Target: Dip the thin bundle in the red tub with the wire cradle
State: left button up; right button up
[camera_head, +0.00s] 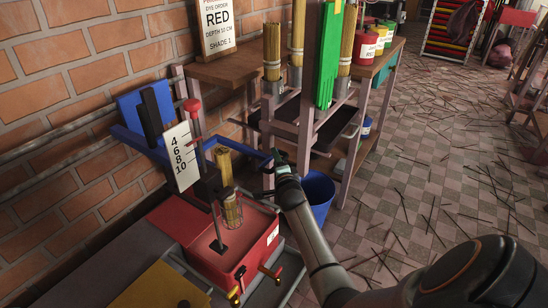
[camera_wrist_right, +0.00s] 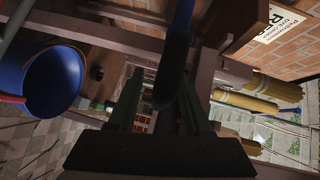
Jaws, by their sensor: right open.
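The red tub (camera_head: 268,243) stands at the lower middle of the head view, with dull red dye (camera_head: 203,243) inside. A wire cradle (camera_head: 240,213) hangs over it around the lower part of a tan bundle (camera_head: 224,160). I cannot tell whether the cradle's bottom touches the dye. A blue lever (camera_head: 252,158) beside a white depth scale (camera_head: 182,157) reaches right toward my right gripper (camera_head: 279,163). In the right wrist view, the lever's dark grip (camera_wrist_right: 170,82) appears between the open fingers of my right gripper (camera_wrist_right: 160,105); contact is unclear. My left gripper is out of view.
A sign (camera_head: 217,22) reads RED, depth 10 cm, shade 1. A blue bucket (camera_head: 318,193) stands behind my right arm. Taps (camera_head: 268,272) stick out from the tub's front.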

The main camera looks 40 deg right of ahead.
jog(key=shift+w+d, duration=0.1)
jog(key=shift+w, duration=0.05)
jog(key=shift+c, duration=0.3)
grip_shut()
dwell(1.1)
